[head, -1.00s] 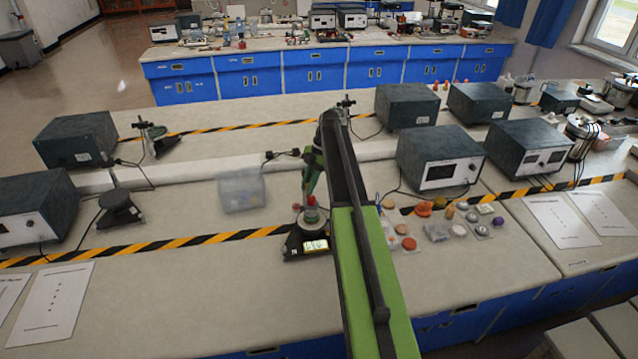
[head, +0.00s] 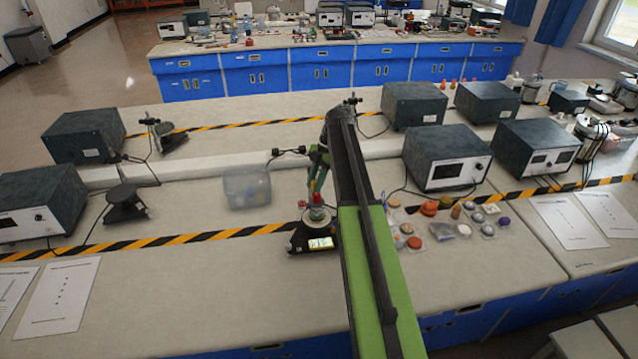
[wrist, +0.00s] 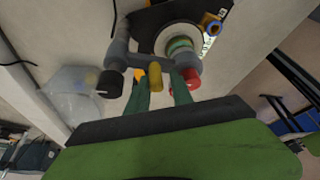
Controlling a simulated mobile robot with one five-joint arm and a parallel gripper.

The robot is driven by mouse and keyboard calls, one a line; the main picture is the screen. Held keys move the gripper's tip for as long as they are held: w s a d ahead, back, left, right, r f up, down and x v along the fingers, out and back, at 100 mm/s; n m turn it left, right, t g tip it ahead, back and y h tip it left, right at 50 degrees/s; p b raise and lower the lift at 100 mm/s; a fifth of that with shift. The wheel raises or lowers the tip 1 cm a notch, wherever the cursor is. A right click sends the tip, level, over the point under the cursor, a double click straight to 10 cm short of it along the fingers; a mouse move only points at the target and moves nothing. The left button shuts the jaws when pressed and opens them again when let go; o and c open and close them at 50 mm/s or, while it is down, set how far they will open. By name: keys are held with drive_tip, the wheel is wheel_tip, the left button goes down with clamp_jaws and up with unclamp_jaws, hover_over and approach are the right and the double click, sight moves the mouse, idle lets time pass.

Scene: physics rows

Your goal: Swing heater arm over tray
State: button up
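A dark instrument (head: 312,242) with a lit display and a round pale tray stands on the bench in front of my arm. In the wrist view the round tray (wrist: 165,38) holds a small greenish ringed piece. A grey arm (wrist: 125,55), which looks like the heater arm, curves beside the tray and carries black, yellow and red knobs. My gripper (wrist: 160,82) has its two green fingers apart at this grey arm, with the yellow knob between them; I cannot tell whether they touch it. In the head view my gripper (head: 316,185) is just above the instrument.
A clear plastic bin (head: 247,187) stands left of my gripper. Several small coloured pieces (head: 440,215) lie to the right. A dark power box (head: 447,158) stands behind them. A black-and-yellow stripe (head: 190,238) crosses the bench.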

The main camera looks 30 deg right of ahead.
drive_tip(key=p+v, duration=1.6)
drive_tip(key=v, duration=0.1)
drive_tip(key=shift+r, duration=0.2)
drive_tip(key=shift+w+a, duration=0.1)
drive_tip(key=w+a+f+n+b, duration=0.1)
drive_tip(key=a+f+b, duration=0.5)
drive_tip(key=a, duration=0.4)
drive_tip(key=s+a+f+g+h+b, duration=0.1)
drive_tip(key=s+a+f+b, duration=0.25)
drive_tip(key=a, duration=0.45)
drive_tip(key=s+a+f+h+b, duration=0.1)
drive_tip(key=s+a+f+b, duration=0.25)
drive_tip(key=a, duration=0.35)
drive_tip(key=s+a+f+m+t+h+b, duration=0.1)
drive_tip(key=s+a+f+m+b, duration=0.1)
drive_tip(key=s+m, duration=0.6)
drive_tip(key=s+a+f+m+h+b, duration=0.1)
drive_tip(key=s+a+f+m+b, duration=0.1)
drive_tip(key=s+m, duration=0.7)
drive_tip(key=a+f+m, duration=0.1)
drive_tip(key=m, duration=0.3)
drive_tip(key=shift+s+a+f+t+h, duration=0.25)
drive_tip(key=shift+a+f+t+h, duration=0.05)
drive_tip(key=shift+a+f+t, duration=0.1)
